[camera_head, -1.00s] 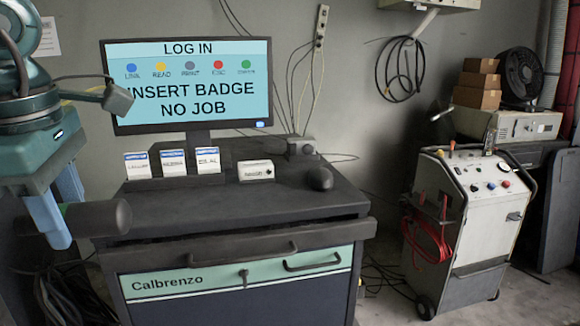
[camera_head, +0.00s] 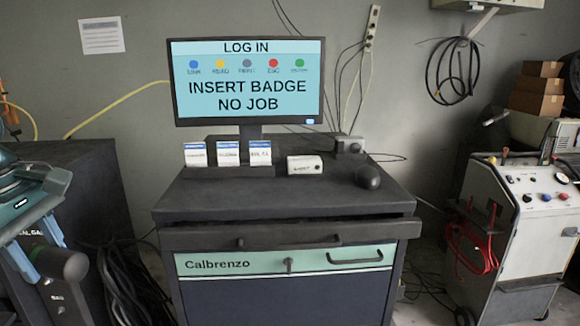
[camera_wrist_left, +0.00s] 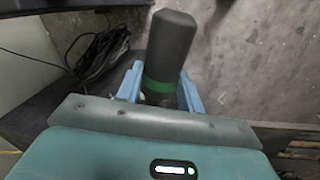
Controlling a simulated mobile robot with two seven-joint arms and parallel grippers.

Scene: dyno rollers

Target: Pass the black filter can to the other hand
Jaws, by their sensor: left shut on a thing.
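The black filter can (camera_wrist_left: 171,45) is a dark cylinder with a green band. In the left wrist view it sits between the two blue fingers of my left gripper (camera_wrist_left: 160,88), which is shut on it. Its rounded end points away from the gripper, and its near end is partly hidden by the gripper body. In the head view my left gripper (camera_head: 42,252) is at the lower left, with the can's dark end (camera_head: 68,264) sticking out to the right. My right gripper is in neither current view.
A dark workstation cabinet (camera_head: 290,205) with a monitor (camera_head: 248,80) stands in the middle. Three small white-and-blue boxes (camera_head: 228,153) sit on it. A white machine (camera_head: 530,215) on wheels stands at right. Cables (camera_head: 125,285) lie on the floor left of the cabinet.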

